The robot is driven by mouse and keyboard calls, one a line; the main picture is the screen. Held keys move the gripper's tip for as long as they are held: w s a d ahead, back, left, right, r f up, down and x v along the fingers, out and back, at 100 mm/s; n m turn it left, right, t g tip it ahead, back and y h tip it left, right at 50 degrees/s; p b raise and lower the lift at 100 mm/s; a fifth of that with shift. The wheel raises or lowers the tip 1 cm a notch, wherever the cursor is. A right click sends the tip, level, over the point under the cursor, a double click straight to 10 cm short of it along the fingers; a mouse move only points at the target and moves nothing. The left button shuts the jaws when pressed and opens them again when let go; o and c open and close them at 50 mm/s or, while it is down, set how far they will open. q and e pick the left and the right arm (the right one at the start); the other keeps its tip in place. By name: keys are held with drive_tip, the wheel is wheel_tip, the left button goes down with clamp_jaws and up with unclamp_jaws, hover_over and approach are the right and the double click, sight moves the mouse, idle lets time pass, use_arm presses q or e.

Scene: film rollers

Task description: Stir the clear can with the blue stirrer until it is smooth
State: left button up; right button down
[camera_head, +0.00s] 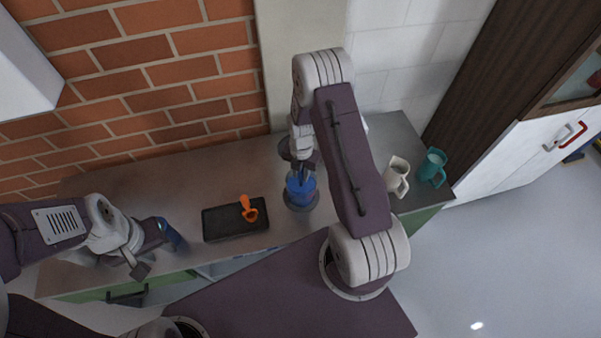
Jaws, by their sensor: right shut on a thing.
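My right gripper (302,164) is above the counter, pointing down, shut on the blue stirrer, which is mostly hidden by the fingers and the can. Directly below it stands the clear can (299,190), which looks blue through its wall. It is upright on a round dark base. The stirrer's lower end appears to be inside the can, but I cannot see how deep. My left gripper (157,252) is open near the counter's front left, with its fingers apart. A blue object (173,236) shows right beside it, partly hidden.
A black tray (222,228) with an orange scoop (248,209) lies on the counter (110,190) left of the can. A cream jug (396,178) and a teal jug (432,168) stand at the right end. A brick wall (150,80) rises behind. The back left counter is clear.

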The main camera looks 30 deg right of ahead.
drive_tip(key=shift+r+p, duration=2.95)
drive_tip(key=shift+r, duration=0.8)
wheel_tip(320, 180, up, 8)
drive_tip(key=p, duration=0.6)
drive_tip(key=shift+f, duration=0.25)
